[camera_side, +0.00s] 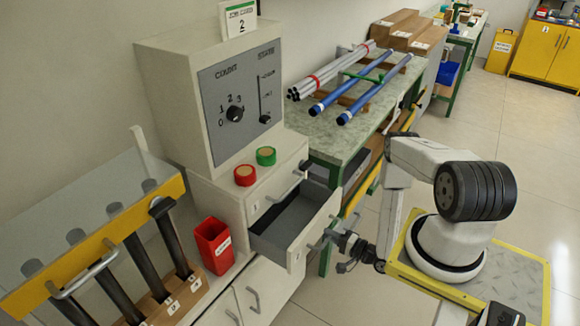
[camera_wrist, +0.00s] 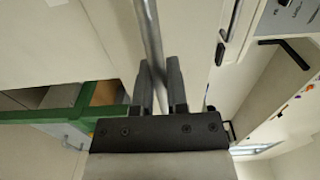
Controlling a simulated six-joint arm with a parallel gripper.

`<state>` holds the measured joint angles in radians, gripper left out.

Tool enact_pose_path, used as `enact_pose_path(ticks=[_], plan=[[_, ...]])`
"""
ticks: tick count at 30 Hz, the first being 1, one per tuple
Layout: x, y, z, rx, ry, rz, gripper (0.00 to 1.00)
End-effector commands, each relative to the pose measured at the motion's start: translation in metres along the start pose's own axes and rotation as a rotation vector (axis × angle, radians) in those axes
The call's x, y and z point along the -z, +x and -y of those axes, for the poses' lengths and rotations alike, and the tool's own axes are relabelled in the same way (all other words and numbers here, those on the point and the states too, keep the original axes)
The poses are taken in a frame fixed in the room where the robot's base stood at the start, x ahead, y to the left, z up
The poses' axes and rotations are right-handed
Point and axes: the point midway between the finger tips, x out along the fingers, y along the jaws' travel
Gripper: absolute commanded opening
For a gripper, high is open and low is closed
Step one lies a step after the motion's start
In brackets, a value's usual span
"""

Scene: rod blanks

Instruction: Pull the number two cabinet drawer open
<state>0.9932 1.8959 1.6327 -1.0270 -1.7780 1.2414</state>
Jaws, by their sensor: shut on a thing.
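The second cabinet drawer down (camera_side: 287,225) stands pulled out in the side view, its grey inside showing and looking empty. My gripper (camera_side: 338,240) is at the drawer's front. In the wrist view, the grey bar handle (camera_wrist: 150,35) runs between the two fingers of my gripper (camera_wrist: 160,75), and they are shut on it. The upper drawer (camera_side: 275,190) of the same cabinet is closed, with its own bar handle. The exact finger contact is too small to tell in the side view.
A control box (camera_side: 215,90) with a dial and slider stands on the cabinet, beside a red disc (camera_side: 245,175) and a green disc (camera_side: 266,156). A red bin (camera_side: 213,245) stands left of the drawer. A green-framed bench (camera_side: 335,140) holding rods is behind it.

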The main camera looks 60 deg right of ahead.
Motion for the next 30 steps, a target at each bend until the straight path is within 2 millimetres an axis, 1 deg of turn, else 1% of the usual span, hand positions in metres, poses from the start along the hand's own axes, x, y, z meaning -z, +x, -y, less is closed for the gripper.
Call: enact_pose_path(ticks=[5, 6, 8, 9, 22, 26, 30], plan=[[0.001, 0.0, -0.002, -0.007, -0.002, -0.006, 0.0], [0.001, 0.0, -0.002, -0.006, -0.002, -0.006, 0.3], [0.001, 0.0, -0.001, -0.005, -0.002, -0.005, 0.49], [0.001, 0.0, -0.001, -0.004, -0.001, -0.004, 0.53], [0.0, 0.002, 0.0, -0.001, -0.001, 0.001, 0.53], [0.0, 0.007, 0.0, -0.001, -0.001, 0.003, 0.53], [0.0, 0.016, -0.001, -0.002, -0.002, 0.005, 0.53]])
